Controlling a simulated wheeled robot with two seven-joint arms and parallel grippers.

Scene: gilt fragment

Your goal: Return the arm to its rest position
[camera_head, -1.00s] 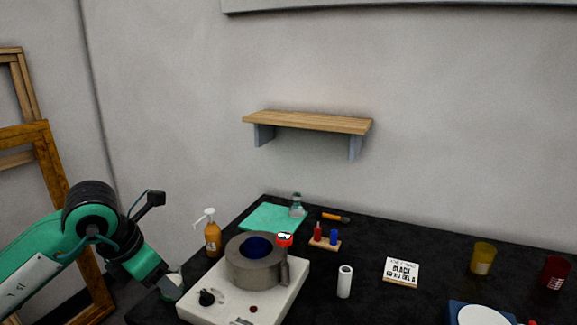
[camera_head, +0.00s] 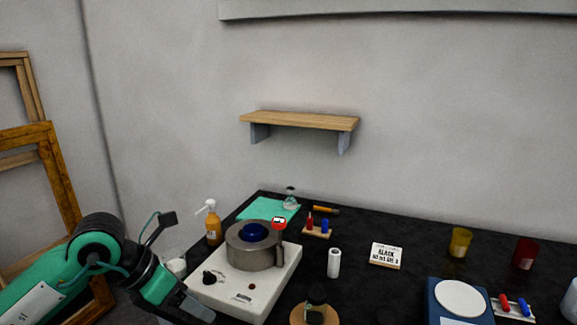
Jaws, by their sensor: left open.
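My left arm comes in from the lower left, green and black. My left gripper (camera_head: 190,306) is open and points down and to the right at the table's left edge, just left of the white hot plate (camera_head: 236,297). I see nothing between its fingers. A grey round heating pot (camera_head: 252,256) with a dark blue thing (camera_head: 254,232) in its opening sits on the hot plate. A small white container (camera_head: 176,266) stands just beyond the gripper, partly hidden by it. My right gripper is not in view.
The black table (camera_head: 381,295) holds an orange pump bottle (camera_head: 213,224), a white cylinder (camera_head: 334,263), a small bottle on a round wooden base (camera_head: 300,316), a blue scale (camera_head: 433,306), and yellow (camera_head: 460,242) and red cups (camera_head: 525,253). A wooden shelf (camera_head: 300,121) hangs above.

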